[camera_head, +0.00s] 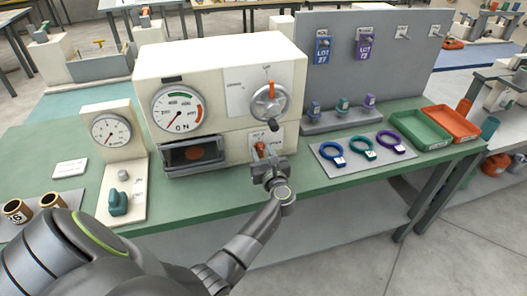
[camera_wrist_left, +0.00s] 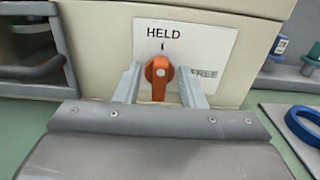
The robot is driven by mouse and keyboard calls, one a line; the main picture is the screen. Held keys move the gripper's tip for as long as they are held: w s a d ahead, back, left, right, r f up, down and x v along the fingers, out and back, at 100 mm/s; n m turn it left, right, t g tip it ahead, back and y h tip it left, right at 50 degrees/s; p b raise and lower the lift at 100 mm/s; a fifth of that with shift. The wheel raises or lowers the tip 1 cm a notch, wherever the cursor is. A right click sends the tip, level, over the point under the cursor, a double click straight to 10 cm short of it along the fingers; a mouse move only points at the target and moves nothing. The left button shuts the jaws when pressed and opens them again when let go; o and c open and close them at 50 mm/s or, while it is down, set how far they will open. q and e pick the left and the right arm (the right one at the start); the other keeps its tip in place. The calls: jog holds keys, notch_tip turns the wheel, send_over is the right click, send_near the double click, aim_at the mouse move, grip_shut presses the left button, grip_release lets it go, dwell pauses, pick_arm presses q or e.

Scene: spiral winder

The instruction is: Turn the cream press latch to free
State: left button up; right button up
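The cream press (camera_head: 225,85) stands on the green bench. Its orange latch (camera_wrist_left: 158,72) is on the lower right of the front, over a white plate (camera_wrist_left: 185,45) marked HELD at top and FREE at right. The latch knob points up toward the HELD mark. The latch (camera_head: 262,148) is partly hidden by my gripper in the head view. My left gripper (camera_wrist_left: 160,85) is open, with one finger on each side of the latch and gaps visible between. In the head view my left gripper (camera_head: 265,165) is right in front of the press. My right gripper is not in view.
A handwheel (camera_head: 269,102) and a dial (camera_head: 178,108) are on the press above. A small gauge stand (camera_head: 113,140) is at left. A grey mat with coloured rings (camera_head: 362,148) and green and orange trays (camera_head: 420,128) lie to the right. Bare bench surface lies between press and mat.

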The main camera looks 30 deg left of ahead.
pick_arm(q)
jog(key=c, duration=0.7)
grip_shut()
jog(key=m, duration=0.1)
jog(key=m+p, duration=0.1)
jog(key=m, duration=0.1)
jog(key=shift+w+d+m, duration=0.15)
jog(key=shift+w+m, duration=0.05)
jog(key=shift+m, duration=0.1)
jog(key=m+p, duration=0.1)
jog(key=m, duration=0.1)
jog(key=m+p, duration=0.1)
jog(key=m, duration=0.2)
jog(key=shift+w+d+m, duration=0.15)
jog(key=shift+w+m, duration=0.05)
jog(key=shift+m, duration=0.1)
jog(key=m, duration=0.1)
jog(key=m+p, duration=0.1)
jog(key=m, duration=0.1)
jog(key=m+p, duration=0.1)
jog(key=shift+w+d+f, duration=0.1)
jog(key=shift+f, duration=0.15)
jog(key=shift+f+m+p, duration=0.15)
jog(key=shift+m+p, duration=0.3)
jog(key=shift+m, duration=0.7)
jog(key=shift+f+m+p, duration=0.15)
jog(key=shift+m+p, duration=0.3)
jog(key=shift+m, duration=0.7)
